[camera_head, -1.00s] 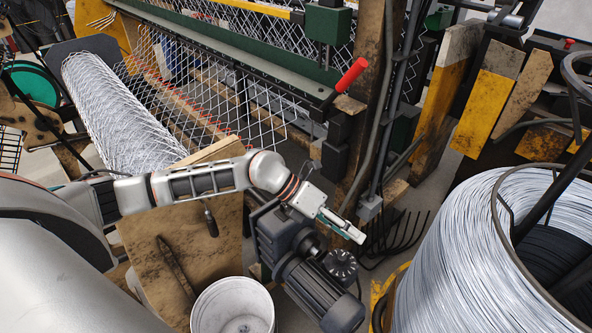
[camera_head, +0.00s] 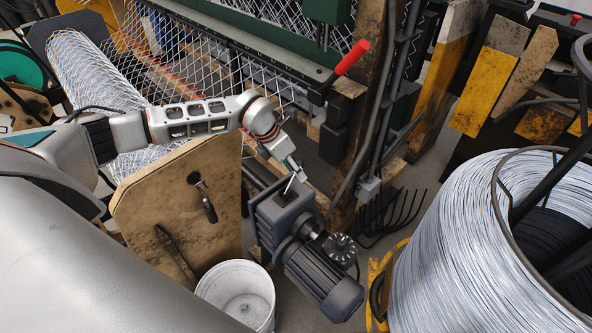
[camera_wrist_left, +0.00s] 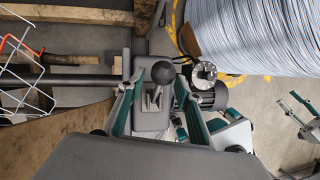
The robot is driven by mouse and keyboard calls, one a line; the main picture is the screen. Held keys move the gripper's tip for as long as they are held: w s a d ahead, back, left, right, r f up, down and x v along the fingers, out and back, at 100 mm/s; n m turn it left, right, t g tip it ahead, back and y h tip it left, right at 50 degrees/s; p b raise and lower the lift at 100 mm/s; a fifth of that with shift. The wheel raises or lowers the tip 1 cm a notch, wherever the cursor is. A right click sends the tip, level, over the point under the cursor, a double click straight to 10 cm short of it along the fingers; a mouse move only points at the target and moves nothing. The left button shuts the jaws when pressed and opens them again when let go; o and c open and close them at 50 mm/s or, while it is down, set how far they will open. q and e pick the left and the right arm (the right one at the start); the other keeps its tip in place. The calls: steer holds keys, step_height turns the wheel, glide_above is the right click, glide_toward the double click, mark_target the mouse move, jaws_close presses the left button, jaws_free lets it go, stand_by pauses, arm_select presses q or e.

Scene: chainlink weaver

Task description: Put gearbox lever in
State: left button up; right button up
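The gearbox (camera_head: 283,215) is a dark grey block with a finned motor, standing beside the wooden board. Its lever has a black ball knob (camera_wrist_left: 163,72) and a short metal shaft (camera_wrist_left: 155,97), rising from a slot in the housing top in the left wrist view. My left gripper (camera_head: 296,174) is over the gearbox top. Its teal fingers (camera_wrist_left: 157,100) stand apart on either side of the lever, with visible gaps, so it is open. The knob is not distinguishable in the head view. What appears to be my right gripper (camera_wrist_left: 298,106) shows small at the wrist view's right edge; its opening is unclear.
A white bucket (camera_head: 236,292) stands in front of the gearbox. A large wire coil (camera_head: 450,240) is at the right. A red-handled lever (camera_head: 351,58) and wire mesh (camera_head: 215,50) lie behind. A wooden board (camera_head: 165,205) with a handle is on the left.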

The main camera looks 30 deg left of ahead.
arm_select(q)
steer(key=shift+w+d+f, duration=0.2)
steer(key=shift+f, duration=0.45)
jaws_close()
steer(key=shift+r, duration=0.1)
steer(key=shift+w, duration=0.15)
